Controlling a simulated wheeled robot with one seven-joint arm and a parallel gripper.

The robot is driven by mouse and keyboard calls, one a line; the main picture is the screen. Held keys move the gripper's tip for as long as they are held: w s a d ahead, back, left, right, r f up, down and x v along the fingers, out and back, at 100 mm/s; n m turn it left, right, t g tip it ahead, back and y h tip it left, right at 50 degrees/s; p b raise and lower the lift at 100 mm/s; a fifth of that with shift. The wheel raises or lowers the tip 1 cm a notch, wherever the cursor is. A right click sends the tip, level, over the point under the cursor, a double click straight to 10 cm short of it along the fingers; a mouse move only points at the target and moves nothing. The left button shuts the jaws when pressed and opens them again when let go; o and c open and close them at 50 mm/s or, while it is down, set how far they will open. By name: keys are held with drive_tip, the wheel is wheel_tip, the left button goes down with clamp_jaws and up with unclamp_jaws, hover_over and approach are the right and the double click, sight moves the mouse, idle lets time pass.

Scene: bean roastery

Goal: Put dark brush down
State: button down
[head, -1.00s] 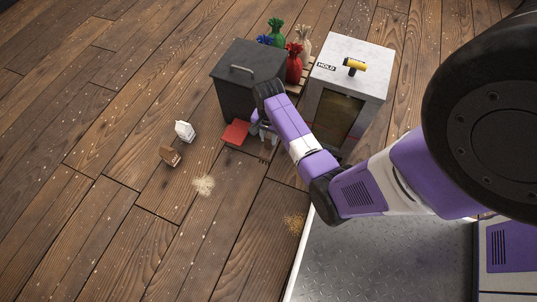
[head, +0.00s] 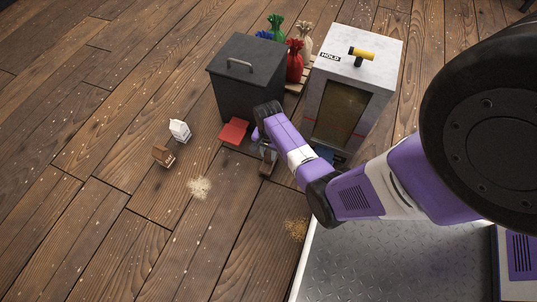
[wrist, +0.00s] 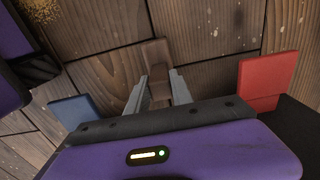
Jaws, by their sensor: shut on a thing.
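My gripper (head: 267,154) is shut on the dark brush (head: 265,169), a brown block-like thing low over the floor. In the wrist view the brush (wrist: 156,54) sits between the two grey fingers (wrist: 158,88) and points away from the camera. I cannot tell whether it touches the planks. A red mat (head: 234,131) lies to the left of the gripper in the head view, and a blue mat (head: 323,153) lies to the right, partly hidden by my arm. The wrist view shows the red mat (wrist: 267,78) at right and the blue mat (wrist: 75,111) at left.
A dark grey lidded bin (head: 247,85) and a white cabinet (head: 358,70) marked HOLD stand behind. A small brown thing (head: 163,156) and a white one (head: 180,131) are on the floor at left. A pale pile (head: 199,188) and a tan pile (head: 296,228) lie nearer.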

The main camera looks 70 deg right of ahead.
drive_tip(key=c, duration=1.1)
unclamp_jaws()
